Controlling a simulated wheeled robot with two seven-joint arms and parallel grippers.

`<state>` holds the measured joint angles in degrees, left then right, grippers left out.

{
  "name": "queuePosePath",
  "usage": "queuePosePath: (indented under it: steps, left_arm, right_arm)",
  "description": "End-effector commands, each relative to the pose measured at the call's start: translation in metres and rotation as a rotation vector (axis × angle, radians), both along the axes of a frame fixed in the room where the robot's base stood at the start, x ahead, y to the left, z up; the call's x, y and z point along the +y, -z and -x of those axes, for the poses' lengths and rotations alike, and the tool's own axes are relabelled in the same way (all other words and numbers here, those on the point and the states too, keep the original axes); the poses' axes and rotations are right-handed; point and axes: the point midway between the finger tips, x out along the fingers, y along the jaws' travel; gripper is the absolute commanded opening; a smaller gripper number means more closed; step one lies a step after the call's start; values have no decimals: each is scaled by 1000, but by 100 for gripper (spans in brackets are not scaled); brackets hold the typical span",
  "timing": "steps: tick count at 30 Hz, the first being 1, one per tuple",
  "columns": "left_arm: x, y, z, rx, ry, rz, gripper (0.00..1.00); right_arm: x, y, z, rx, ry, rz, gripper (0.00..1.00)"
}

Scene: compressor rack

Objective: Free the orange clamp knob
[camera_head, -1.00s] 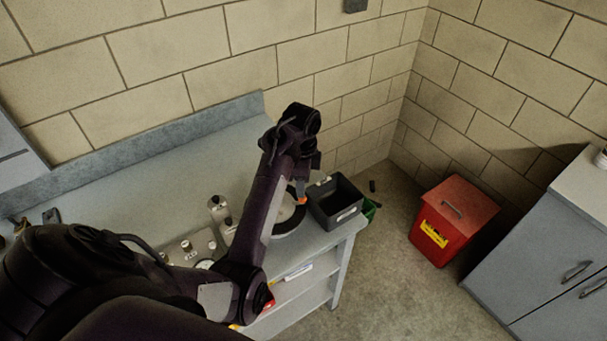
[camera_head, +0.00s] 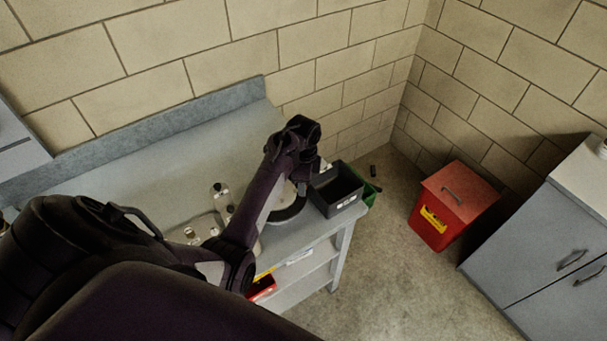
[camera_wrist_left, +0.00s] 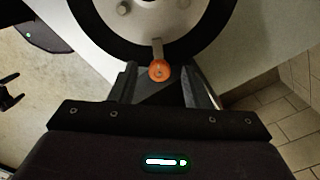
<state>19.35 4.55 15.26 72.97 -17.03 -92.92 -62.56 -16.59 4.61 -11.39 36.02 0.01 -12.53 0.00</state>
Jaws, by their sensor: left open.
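The orange clamp knob (camera_wrist_left: 158,70) shows in the left wrist view, at the end of a short metal arm on the dark rim of a round disc (camera_wrist_left: 216,22). My left gripper (camera_wrist_left: 158,76) is open, with one finger on each side of the knob in the picture. A gap shows on both sides, and I cannot tell the depth between fingers and knob. In the head view the disc (camera_head: 292,210) stands near the bench's right end, partly behind my left arm, and the knob is hidden. My right gripper does not show clearly.
A black open bin (camera_head: 338,190) stands on the bench (camera_head: 150,180) right of the disc, close to my left wrist. Fittings (camera_head: 220,195) stand left of the disc. A red lidded box (camera_head: 450,205) is on the floor. The bench's back left is clear.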

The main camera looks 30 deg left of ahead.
Motion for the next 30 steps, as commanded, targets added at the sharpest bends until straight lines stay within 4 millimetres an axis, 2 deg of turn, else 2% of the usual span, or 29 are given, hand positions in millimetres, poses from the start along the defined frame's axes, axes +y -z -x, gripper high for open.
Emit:
queuePosePath:
  steps: [2,12,22,30]
  left_arm:
    - [0,0,0,0,0,0,43]
    - [0,0,0,0,0,0,0]
    - [0,0,0,0,-42,0,0]
    - [0,-1,0,-1,-209,-1,0]
  right_arm:
    - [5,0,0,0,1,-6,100]
    - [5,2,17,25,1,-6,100]
    - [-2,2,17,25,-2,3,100]
    - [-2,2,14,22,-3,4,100]
